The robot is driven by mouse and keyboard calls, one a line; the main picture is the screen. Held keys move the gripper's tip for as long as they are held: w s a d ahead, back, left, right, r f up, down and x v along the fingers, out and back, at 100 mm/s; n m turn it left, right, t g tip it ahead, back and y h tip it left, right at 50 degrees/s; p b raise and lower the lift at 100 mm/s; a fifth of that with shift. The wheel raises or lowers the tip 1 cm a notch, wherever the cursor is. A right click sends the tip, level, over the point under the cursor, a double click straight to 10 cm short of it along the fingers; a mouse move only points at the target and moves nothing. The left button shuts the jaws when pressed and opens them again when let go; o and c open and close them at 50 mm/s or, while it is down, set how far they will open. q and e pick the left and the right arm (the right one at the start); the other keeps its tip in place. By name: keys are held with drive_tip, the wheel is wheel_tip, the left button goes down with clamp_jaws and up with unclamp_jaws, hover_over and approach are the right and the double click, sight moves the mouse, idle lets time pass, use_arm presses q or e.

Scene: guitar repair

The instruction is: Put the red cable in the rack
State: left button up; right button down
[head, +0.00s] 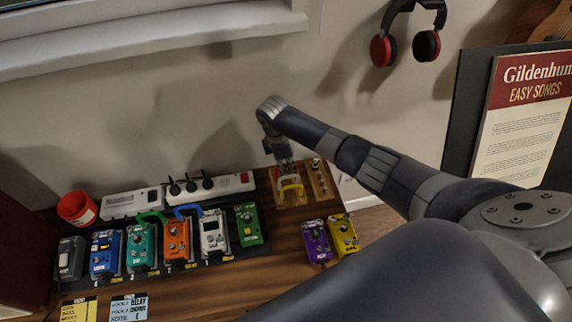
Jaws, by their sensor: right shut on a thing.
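The rack (321,187) is a small wooden holder with pegs, at the right end of the bench by the wall. My right gripper (286,172) reaches down over the rack's left part and is shut. A small bit of the red cable (284,178) shows at its fingertips; most of it is hidden by the gripper. A yellow cable (291,187) arches just in front of the fingertips, on the rack. Whether the red cable touches the rack is too small to tell. My left gripper is not in view.
A row of coloured pedals with green and blue patch cables stands left of the rack, before a white power strip (237,182). A purple pedal (316,241) and a yellow pedal (343,234) stand in front. A red cup (77,208) is far left. Headphones (405,35) hang above.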

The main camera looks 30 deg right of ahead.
drive_tip(key=shift+f, duration=0.25)
drive_tip(key=c, duration=1.2)
unclamp_jaws()
drive_tip(key=shift+c, duration=0.2)
drive_tip(key=shift+r, duration=0.1)
wheel_tip(320, 180, up, 8)
drive_tip(key=p, duration=0.8)
